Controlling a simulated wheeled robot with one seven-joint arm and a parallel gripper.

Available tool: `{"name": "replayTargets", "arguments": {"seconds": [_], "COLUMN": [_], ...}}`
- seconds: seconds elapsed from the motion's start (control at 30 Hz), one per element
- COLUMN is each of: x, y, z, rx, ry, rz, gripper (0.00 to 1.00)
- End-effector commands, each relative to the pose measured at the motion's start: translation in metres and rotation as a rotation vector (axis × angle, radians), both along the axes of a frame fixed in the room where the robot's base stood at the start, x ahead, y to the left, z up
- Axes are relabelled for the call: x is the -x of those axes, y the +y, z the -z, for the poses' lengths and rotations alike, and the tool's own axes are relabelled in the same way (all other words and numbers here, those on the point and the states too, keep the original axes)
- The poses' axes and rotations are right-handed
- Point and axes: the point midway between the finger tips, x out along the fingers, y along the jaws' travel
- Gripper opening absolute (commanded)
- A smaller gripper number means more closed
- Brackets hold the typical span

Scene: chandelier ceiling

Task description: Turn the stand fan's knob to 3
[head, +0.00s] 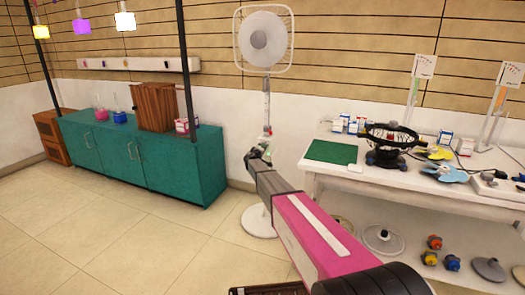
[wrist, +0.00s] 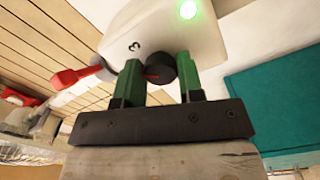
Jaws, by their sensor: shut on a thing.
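The white stand fan (head: 264,38) stands upright against the wall at centre in the head view. Its round base (head: 258,222) rests on the floor. In the wrist view its white control housing (wrist: 155,30) fills the top, with a printed "3" and a lit green lamp (wrist: 188,10). A dark round knob (wrist: 159,66) sits below the "3", with a small red mark on it. My gripper (wrist: 160,80), with green fingers, is shut on the knob, one finger on each side. In the head view my gripper (head: 258,157) is at the fan's pole; the knob is too small to make out.
A red lever-like part (wrist: 76,75) sticks out left of the knob. A teal cabinet (head: 150,165) with a wooden box stands at left. A white workbench (head: 420,182) with a green mat and several items is at right. The tiled floor at left is clear.

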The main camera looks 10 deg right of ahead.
Motion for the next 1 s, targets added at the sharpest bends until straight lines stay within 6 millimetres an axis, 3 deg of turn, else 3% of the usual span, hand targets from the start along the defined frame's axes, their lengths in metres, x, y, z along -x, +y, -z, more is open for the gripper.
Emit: {"name": "replayTargets", "arguments": {"seconds": [0.5, 1.0], "x": [0.0013, 0.0012], "y": [0.0008, 0.0011], "z": [0.0021, 0.0024], "rx": [-0.358, -0.467], "ry": [-0.192, -0.251], "rz": [0.000, 0.000], "gripper": [0.11, 0.11]}}
